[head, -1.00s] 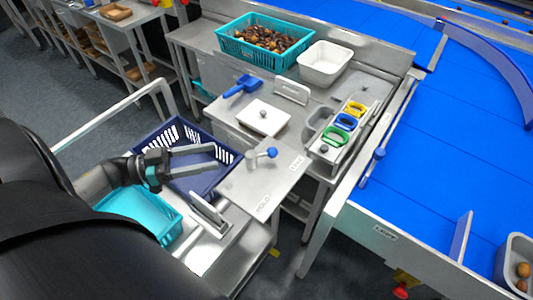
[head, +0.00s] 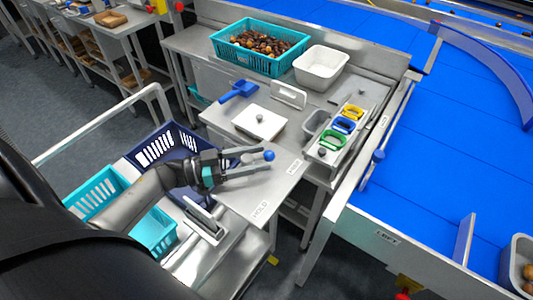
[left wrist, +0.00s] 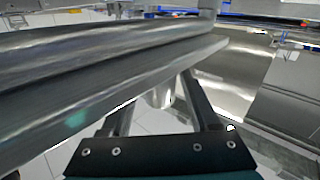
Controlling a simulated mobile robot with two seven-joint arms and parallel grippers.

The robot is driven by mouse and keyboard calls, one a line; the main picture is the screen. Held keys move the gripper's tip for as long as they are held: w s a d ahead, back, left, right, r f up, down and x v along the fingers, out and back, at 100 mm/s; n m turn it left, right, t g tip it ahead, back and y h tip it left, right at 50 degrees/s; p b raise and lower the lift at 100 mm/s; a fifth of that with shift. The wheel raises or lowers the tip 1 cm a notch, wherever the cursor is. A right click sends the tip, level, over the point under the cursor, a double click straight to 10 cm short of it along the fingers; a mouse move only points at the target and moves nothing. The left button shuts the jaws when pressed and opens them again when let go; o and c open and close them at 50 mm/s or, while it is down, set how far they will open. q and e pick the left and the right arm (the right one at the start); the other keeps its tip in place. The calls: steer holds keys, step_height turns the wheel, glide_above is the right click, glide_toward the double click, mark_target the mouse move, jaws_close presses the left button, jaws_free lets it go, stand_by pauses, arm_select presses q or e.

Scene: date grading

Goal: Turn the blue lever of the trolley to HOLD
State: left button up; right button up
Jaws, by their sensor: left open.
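The lever's blue ball knob (head: 269,155) shows in the head view above the trolley's steel plate (head: 235,202), with its round grey hub (head: 247,158) to the left. A HOLD label (head: 260,208) lies on the plate's near part; another label (head: 294,166) lies near its right edge. The knob points toward that second label. My left gripper (head: 262,160) is open, its fingers reaching right on either side of the lever. Contact cannot be told. In the left wrist view, the fingers (left wrist: 162,108) are apart and large grey bars hide much. My right gripper is not in view.
A navy crate (head: 134,158) and a turquoise crate (head: 152,232) stand on the trolley. A white square lid (head: 258,124) and a blue scoop (head: 238,91) lie on the bench behind. The blue conveyor (head: 430,150) is at the right.

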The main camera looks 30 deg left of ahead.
arm_select(q)
steer(key=shift+x, duration=1.5)
steer(key=shift+c, duration=0.2)
steer(key=shift+s, duration=0.1)
jaws_close()
